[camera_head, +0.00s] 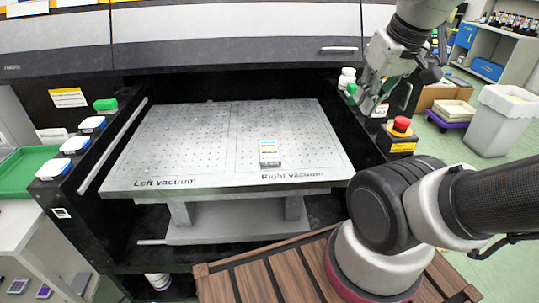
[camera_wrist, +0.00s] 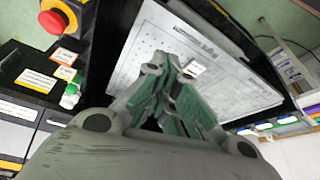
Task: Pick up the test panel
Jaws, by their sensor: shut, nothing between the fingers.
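The test panel (camera_head: 269,153) is a small, light upright-looking rectangle with coloured bands and a dark lower edge. It lies on the right half of the perforated vacuum table (camera_head: 180,145), near the words "Right vacuum". In the wrist view a small white piece that looks like the panel (camera_wrist: 195,68) shows just beyond the fingertips. My gripper (camera_head: 367,106) is at the right of the table, above the machine's right side and apart from the panel. In the wrist view its green-padded fingers (camera_wrist: 171,66) are shut and empty.
A red emergency stop button (camera_head: 401,124) and white bottles (camera_head: 346,78) stand at the machine's right edge, close to my gripper. A dark overhanging cover (camera_head: 240,50) spans the back. Several white-and-blue switches line the left edge. The table around the panel is clear.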

